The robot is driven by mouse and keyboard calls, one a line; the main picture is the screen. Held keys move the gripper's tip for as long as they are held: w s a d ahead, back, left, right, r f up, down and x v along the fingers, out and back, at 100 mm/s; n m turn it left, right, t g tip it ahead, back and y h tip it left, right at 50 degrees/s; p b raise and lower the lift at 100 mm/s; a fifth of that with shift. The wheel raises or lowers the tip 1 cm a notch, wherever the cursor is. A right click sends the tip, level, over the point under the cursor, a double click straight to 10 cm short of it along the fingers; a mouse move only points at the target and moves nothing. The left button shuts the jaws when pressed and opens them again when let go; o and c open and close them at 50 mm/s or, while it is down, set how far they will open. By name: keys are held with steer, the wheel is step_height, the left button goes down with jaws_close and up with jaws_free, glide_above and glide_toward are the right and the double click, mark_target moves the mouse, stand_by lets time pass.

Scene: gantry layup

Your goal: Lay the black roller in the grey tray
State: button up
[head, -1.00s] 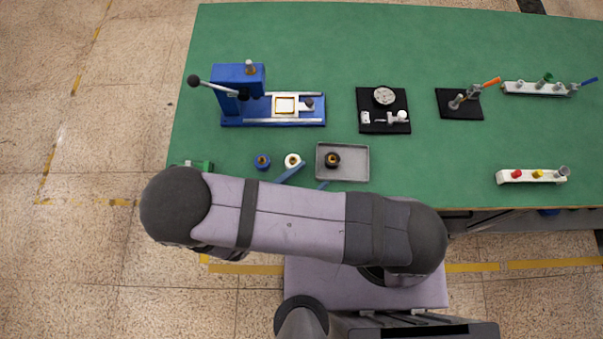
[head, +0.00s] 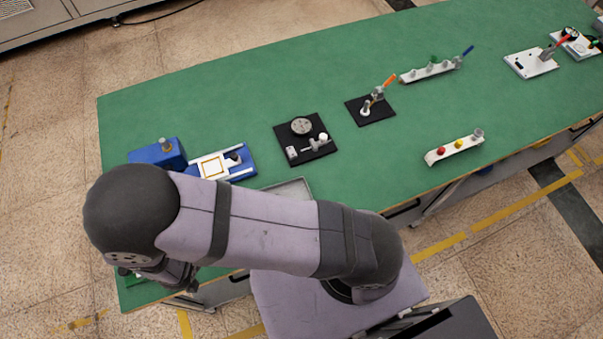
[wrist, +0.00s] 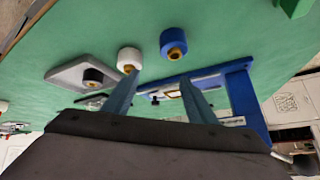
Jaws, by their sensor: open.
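The grey tray (wrist: 66,74) lies on the green table in the wrist view. In the head view only a strip of the tray (head: 293,186) shows behind my arm. The black roller (wrist: 92,76), with a brass-coloured core, is inside the tray in the wrist view; I cannot tell whether it stands or lies on its side. In the head view my arm hides it. My gripper (wrist: 159,80) is open, with nothing between its two blue-grey fingers. It is apart from the roller and tray, which show to the left of its fingers.
A white roller (wrist: 129,58) and a blue roller (wrist: 173,44) are on the table near the tray. The blue press (head: 158,153) stands close by. A black plate with a dial (head: 304,140) and a white strip with coloured knobs (head: 455,148) lie further along.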

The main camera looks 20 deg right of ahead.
steer(key=w+a+r+n+g+y, duration=0.1)
steer(key=w+a+r+y, duration=0.1)
steer(key=w+r+y, duration=0.25)
steer(key=w+d+r+n+g+y, duration=0.2)
steer(key=d+r+n+g, duration=0.1)
steer(key=d+r, duration=0.25)
steer(key=s+d+r+n+g+h, duration=0.1)
steer(key=s+d+r, duration=0.1)
steer(key=d, duration=0.4)
steer(key=s+d+r+n+g+h, duration=0.1)
steer(key=s+d, duration=0.4)
steer(key=d, duration=0.2)
steer(key=s+d+r+n+g+h, duration=0.1)
steer(key=s+d+r, duration=0.1)
steer(key=s+d, duration=0.2)
steer(key=d, duration=0.3)
steer(key=shift+r, duration=0.3)
